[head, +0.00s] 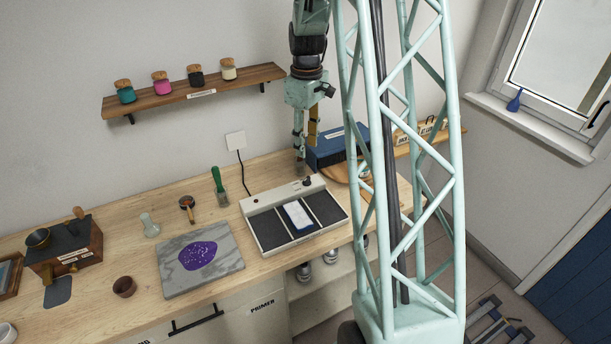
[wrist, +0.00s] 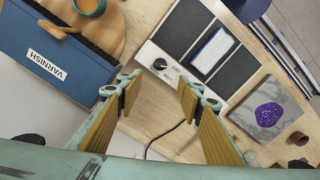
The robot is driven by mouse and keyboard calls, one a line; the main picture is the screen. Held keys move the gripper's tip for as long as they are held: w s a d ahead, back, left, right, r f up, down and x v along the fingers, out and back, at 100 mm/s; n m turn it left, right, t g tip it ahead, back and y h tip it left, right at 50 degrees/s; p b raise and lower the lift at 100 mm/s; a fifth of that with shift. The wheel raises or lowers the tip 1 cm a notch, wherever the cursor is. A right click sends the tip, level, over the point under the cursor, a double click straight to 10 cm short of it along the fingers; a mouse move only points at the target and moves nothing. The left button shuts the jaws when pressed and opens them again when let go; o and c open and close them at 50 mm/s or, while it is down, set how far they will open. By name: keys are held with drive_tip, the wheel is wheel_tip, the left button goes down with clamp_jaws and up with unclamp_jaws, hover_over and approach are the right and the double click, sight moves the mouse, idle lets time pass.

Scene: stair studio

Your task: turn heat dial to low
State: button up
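The heat dial (head: 307,181) is a small black knob on the back edge of a white warming plate (head: 262,206) with dark panels. In the wrist view the dial (wrist: 160,64) sits on the plate's white end strip (wrist: 153,53), with small lettering beside it that seems to read LOW and OFF. Its pointer direction is too small to tell. My gripper (head: 300,168) is above the back of the plate, near the dial. In the wrist view my gripper (wrist: 160,92) has its two tan-padded fingers spread, with nothing between them. The dial shows just beyond the fingertips, apparently untouched.
A blue box labelled VARNISH (wrist: 50,60) stands close beside the dial, next to a round wooden board (wrist: 118,25). A cord runs behind.

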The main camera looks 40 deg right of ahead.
sight(306, 178)
drive_tip(key=shift+f, duration=0.2)
drive_tip(key=shift+f, duration=6.7)
drive_tip(key=c, duration=0.8)
drive_tip(key=shift+c, duration=0.2)
